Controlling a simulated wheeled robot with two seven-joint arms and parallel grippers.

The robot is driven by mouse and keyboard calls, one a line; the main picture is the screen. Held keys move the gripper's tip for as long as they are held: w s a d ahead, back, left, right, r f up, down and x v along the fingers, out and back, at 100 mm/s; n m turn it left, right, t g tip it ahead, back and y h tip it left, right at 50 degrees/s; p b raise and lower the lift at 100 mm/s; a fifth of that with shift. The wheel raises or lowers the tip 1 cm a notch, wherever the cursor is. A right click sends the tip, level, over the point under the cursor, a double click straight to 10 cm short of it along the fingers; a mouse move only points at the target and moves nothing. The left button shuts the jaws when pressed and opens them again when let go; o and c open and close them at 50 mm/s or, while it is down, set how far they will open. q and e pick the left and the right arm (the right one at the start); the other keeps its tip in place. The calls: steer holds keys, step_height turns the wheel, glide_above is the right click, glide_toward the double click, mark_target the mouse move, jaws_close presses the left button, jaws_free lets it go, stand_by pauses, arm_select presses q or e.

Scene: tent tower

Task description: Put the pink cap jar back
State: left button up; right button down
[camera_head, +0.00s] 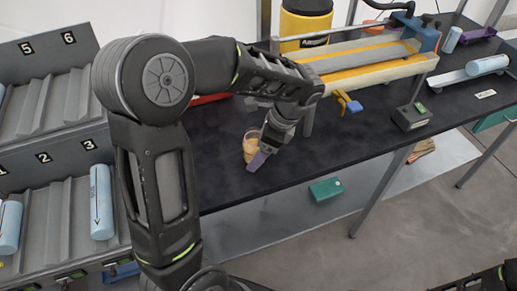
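A small clear jar with orange-yellow contents (249,146) stands on the black table near its front edge. Its cap is too small and partly covered to make out, so I cannot tell its colour. My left gripper (262,156) reaches down at the jar's right side. A purple fingertip overlaps the jar's lower right in the picture. I cannot tell whether the fingers touch or hold the jar, and the other finger is hidden. My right gripper is out of view; only part of my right arm shows in the bottom right corner.
The black table (215,165) has free room around the jar. Behind stand a yellow-and-black container (303,22) and a yellow-striped ramp (365,60). A grey numbered rack (50,195) with light-blue cylinders (101,203) is at left. A green box (326,190) lies below the table.

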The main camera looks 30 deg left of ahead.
arm_select(q)
steer(key=shift+r, duration=0.1)
steer(key=shift+r, duration=0.2)
steer(key=v, duration=0.5)
steer(key=shift+d+f, duration=0.1)
steer(key=p+v, duration=0.5)
steer(key=v, duration=0.2)
